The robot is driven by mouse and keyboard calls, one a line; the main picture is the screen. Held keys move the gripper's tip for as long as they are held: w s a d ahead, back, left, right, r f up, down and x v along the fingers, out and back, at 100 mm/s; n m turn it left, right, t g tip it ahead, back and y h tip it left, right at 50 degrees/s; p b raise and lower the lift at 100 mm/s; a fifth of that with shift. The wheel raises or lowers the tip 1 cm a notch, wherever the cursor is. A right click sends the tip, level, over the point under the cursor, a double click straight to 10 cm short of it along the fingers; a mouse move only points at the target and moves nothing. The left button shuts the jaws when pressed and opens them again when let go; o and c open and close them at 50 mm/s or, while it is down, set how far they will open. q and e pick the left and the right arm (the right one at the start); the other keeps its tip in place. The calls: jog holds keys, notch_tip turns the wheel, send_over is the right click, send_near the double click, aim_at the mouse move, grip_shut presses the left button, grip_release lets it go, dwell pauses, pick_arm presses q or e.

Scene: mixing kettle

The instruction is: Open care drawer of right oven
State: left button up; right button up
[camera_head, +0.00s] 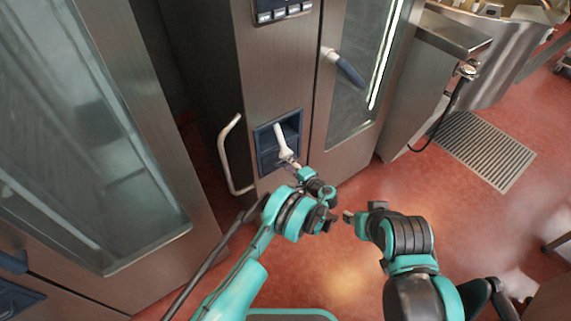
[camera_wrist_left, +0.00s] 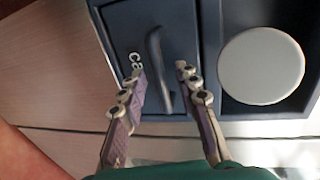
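The care drawer front (camera_wrist_left: 125,30) is a dark blue panel lettered "ca", with the rest of the word hidden, and has a curved blue handle (camera_wrist_left: 157,50). In the head view it belongs to the blue recessed panel (camera_head: 262,137) low on the right oven's steel column. The drawer looks shut. My left gripper (camera_wrist_left: 160,74) is open, one finger on each side of the handle, with small gaps visible. In the head view my left gripper (camera_head: 290,163) is at the panel's lower edge. My right gripper (camera_head: 361,211) is open and empty over the floor.
Beside the drawer is a recess with a white round piece (camera_wrist_left: 262,66), a white hand shower (camera_head: 282,138) in the head view. A curved steel handle (camera_head: 228,155) stands out left of the panel. The oven door handle (camera_head: 345,68) is above right.

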pick_arm(q)
jog(key=shift+w+a+f, duration=0.1)
jog(key=shift+w+a, duration=0.2)
jog(key=shift+w, duration=0.1)
pick_arm(e)
jog(key=shift+f, duration=0.15)
pick_arm(q)
grip_shut()
